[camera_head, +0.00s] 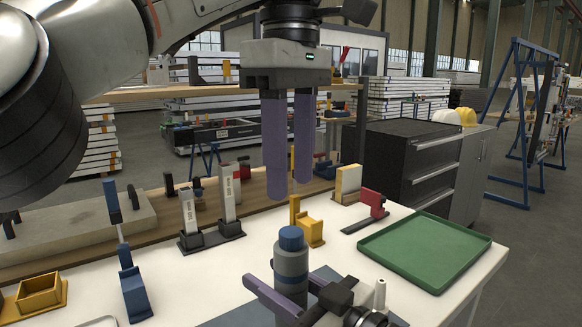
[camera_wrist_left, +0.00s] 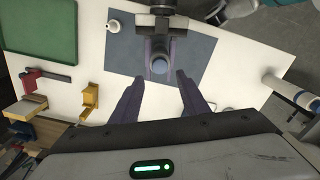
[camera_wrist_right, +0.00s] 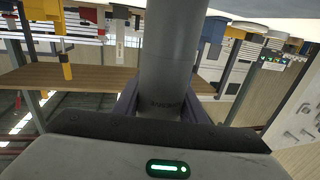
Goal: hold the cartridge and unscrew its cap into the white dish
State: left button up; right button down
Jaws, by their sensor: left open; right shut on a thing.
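The cartridge (camera_head: 291,272) is a grey cylinder standing upright, topped by a blue cap (camera_head: 291,238). My right gripper (camera_head: 268,278) is shut on the cartridge's body, below the cap; its fingers also flank the grey body (camera_wrist_right: 168,60) in the right wrist view. My left gripper (camera_head: 290,188) is open and empty, pointing down above the cap, apart from it. In the left wrist view the cap (camera_wrist_left: 159,67) lies just beyond the gap between the left fingertips. A pale curved rim (camera_head: 98,321) at the bottom left edge may be the white dish; most of it is out of view.
A white nozzle (camera_head: 379,293) stands right of the cartridge. A green tray (camera_head: 425,280) lies at the right. Yellow stand (camera_head: 311,232), red clamp (camera_head: 372,205), grey uprights (camera_head: 188,212) and a blue clamp (camera_head: 134,292) stand around. A dark mat (camera_wrist_left: 196,62) lies under the work area.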

aim_at(291, 232)
pick_arm(q)
jog(key=m, duration=0.6)
jog(key=shift+m, duration=0.4)
jog(key=m, duration=0.5)
jog(key=shift+f+m, duration=0.1)
jog(key=shift+m, duration=0.8)
jog(key=shift+f, duration=3.95)
